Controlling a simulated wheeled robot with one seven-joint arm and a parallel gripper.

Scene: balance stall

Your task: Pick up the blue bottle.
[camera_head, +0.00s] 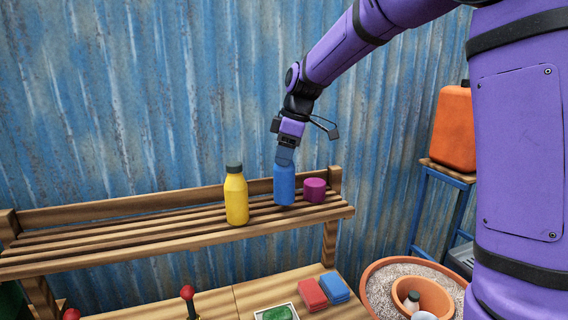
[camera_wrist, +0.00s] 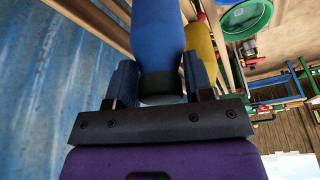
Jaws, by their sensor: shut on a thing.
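The blue bottle (camera_head: 285,184) is upright at the slatted wooden shelf, between a yellow bottle and a purple cylinder. I cannot tell whether its base touches the slats. My gripper (camera_head: 285,155) comes down on it from above and is shut on its top. In the wrist view, the blue bottle (camera_wrist: 158,40) runs between the two fingers of my gripper (camera_wrist: 160,85), with its dark cap close to the palm. The cap is hidden by the fingers in the head view.
The yellow bottle (camera_head: 236,198) stands just left of the blue one, and the purple cylinder (camera_head: 314,190) just right. A corrugated wall (camera_head: 130,100) rises behind the shelf (camera_head: 130,233). Red and blue blocks (camera_head: 334,288) lie on the table below. An orange canister (camera_head: 453,130) stands at right.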

